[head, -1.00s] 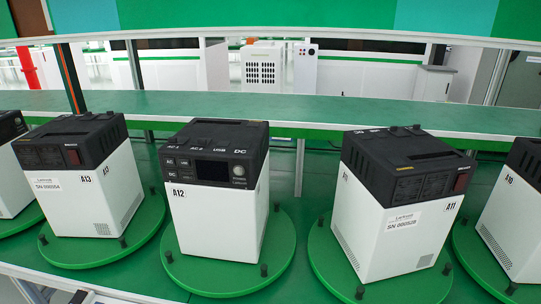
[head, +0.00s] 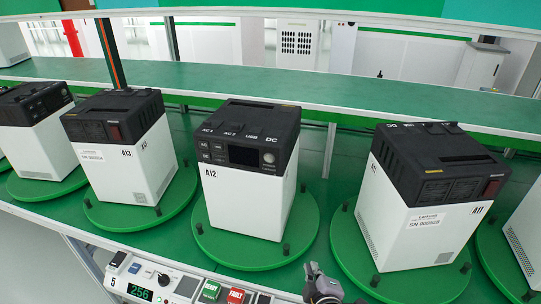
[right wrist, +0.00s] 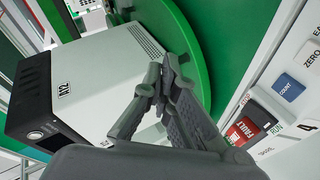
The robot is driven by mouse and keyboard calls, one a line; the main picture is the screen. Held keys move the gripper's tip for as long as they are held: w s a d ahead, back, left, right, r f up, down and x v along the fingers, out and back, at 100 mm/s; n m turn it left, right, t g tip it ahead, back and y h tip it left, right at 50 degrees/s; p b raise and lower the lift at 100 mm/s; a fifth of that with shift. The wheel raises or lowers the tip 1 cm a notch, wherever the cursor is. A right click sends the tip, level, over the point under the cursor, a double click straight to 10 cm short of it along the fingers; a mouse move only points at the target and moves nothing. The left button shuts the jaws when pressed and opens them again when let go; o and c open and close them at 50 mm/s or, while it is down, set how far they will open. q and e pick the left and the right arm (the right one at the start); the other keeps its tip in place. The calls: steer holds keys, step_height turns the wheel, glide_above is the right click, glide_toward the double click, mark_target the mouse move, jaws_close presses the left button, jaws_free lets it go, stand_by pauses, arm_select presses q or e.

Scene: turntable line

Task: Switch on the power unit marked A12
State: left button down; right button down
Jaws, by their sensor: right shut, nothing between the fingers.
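The power unit A12 (head: 240,195) is a white box with a black top on a round green turntable (head: 255,256). Its black front panel, with buttons, a small display (head: 244,156) and a round knob-like control (head: 269,158), faces me. I cannot tell if the display is lit. My right gripper (head: 322,284) is at the bottom edge, right of and nearer than A12, apart from it. In the right wrist view, the shut, empty fingers (right wrist: 166,78) overlap the picture of A12 (right wrist: 85,88), whose panel lies at the left. My left gripper is not in view.
Unit A13 (head: 128,168) stands left and unit A11 (head: 415,218) right, on their own turntables. A control strip (head: 180,270) with a green display reading 256 (head: 139,292) and a red FAULT button (head: 236,296) runs along the front edge. A green shelf (head: 250,85) runs behind.

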mark_target(269, 159)
steer(key=w+a+r+n+t+y, duration=0.1)
steer(key=a+r+n+t+y, duration=0.1)
steer(key=a+r+n, duration=0.3)
steer(key=w+a+r+n+t+y+p, duration=0.1)
steer(key=a+r+n+y, duration=0.3)
steer(key=r, duration=0.6)
steer(key=w+a+r+n+t+y+p, duration=0.1)
steer(key=w+a+r+n+t+y, duration=0.1)
steer(key=a+r+n, duration=0.4)
steer(key=shift+w+a+r+n+t+y, duration=0.15)
steer(key=shift+w+r+n+t+y, duration=0.3)
steer(key=shift+r+n, duration=0.35)
steer(key=shift+f, duration=0.1)
steer(key=w+d+b, duration=0.1)
steer(key=w+d, duration=0.2)
steer(key=w, duration=0.5)
steer(key=shift+w, duration=0.2)
steer(key=shift+w, duration=0.2)
steer(key=shift+w, duration=0.2)
